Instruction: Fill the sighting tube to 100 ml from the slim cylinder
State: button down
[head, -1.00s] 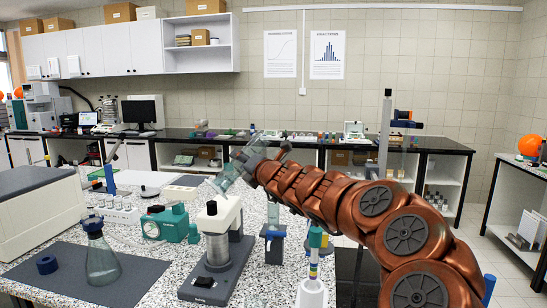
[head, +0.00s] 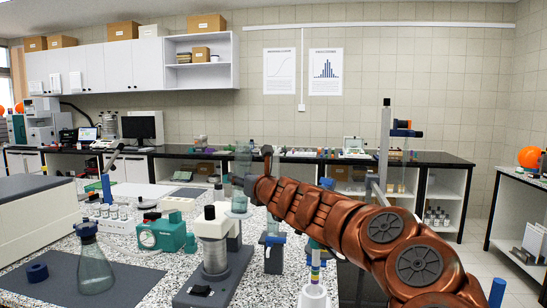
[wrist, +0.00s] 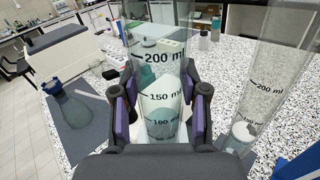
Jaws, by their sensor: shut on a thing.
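A clear graduated cylinder (wrist: 158,60), marked 200, 150 and 100 ml, stands between the purple-padded fingers of my gripper (wrist: 164,95). My gripper is shut on it. In the head view, my gripper (head: 262,172) holds this cylinder (head: 242,165) about upright above the bench, behind the grey device. A second clear tube with a 200 ml mark (wrist: 268,88) stands to the right in the wrist view, apart from the held one. A pale disc shows low in it. I cannot tell the liquid level in either vessel, nor surely which is the sighting tube.
A teal device (head: 165,235) and a grey-based device with a white head (head: 214,245) crowd the bench. A blue-clamped stand (head: 273,240) is close by.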

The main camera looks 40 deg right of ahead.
aim_at(245, 159)
jog(key=shift+f+n, duration=0.3)
jog(key=shift+n, duration=0.3)
jog(key=shift+r, duration=0.1)
notch_tip(245, 159, up, 6)
jog(key=p, duration=0.6)
